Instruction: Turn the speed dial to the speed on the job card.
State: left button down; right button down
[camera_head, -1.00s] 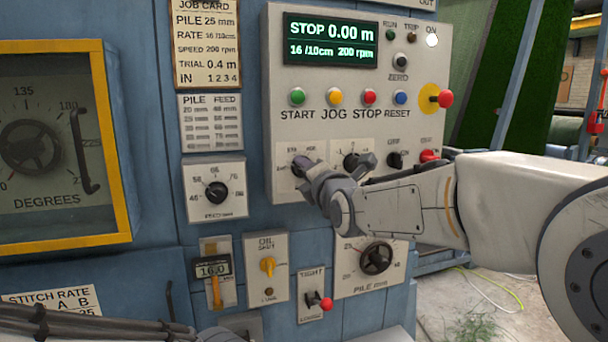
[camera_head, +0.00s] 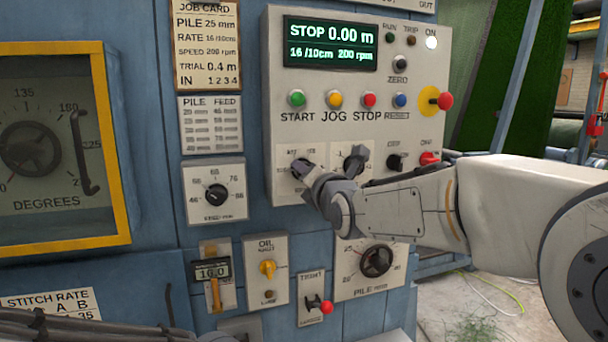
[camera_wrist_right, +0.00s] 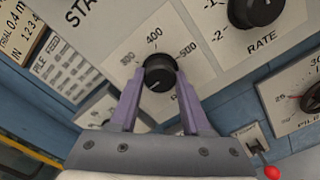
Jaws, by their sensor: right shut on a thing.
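The black dial (camera_wrist_right: 160,76) with a 400 mark above it and a 500 mark to its right sits on the grey control panel. My right gripper (camera_head: 311,174) is shut on this dial, one purple finger on each side of it in the right wrist view. A pale mark shows low on the dial's face. The lower label is mostly hidden by the fingers. The job card (camera_head: 207,45) at the upper left reads speed 200 rpm. The green display (camera_head: 331,42) reads STOP 0.00 m, 16/10cm and 200 rpm. My left gripper is out of view.
The RATE dial (camera_wrist_right: 255,10) is close beside my right gripper. Push buttons (camera_head: 335,99) sit in a row above it, with a red knob (camera_head: 445,100) at right. The pile dial (camera_head: 376,260) and a red-tipped lever (camera_head: 326,307) are below.

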jog(key=shift+a+f, duration=0.2)
jog(key=shift+f, duration=0.05)
jog(key=shift+c, duration=1.8)
grip_release()
jog(key=shift+s, duration=0.1)
jog(key=shift+d+r, duration=0.1)
jog(key=b+v, duration=0.1)
jog(key=v, duration=0.9)
jog(key=shift+s+b, duration=0.2)
jog(key=shift+b, duration=0.2)
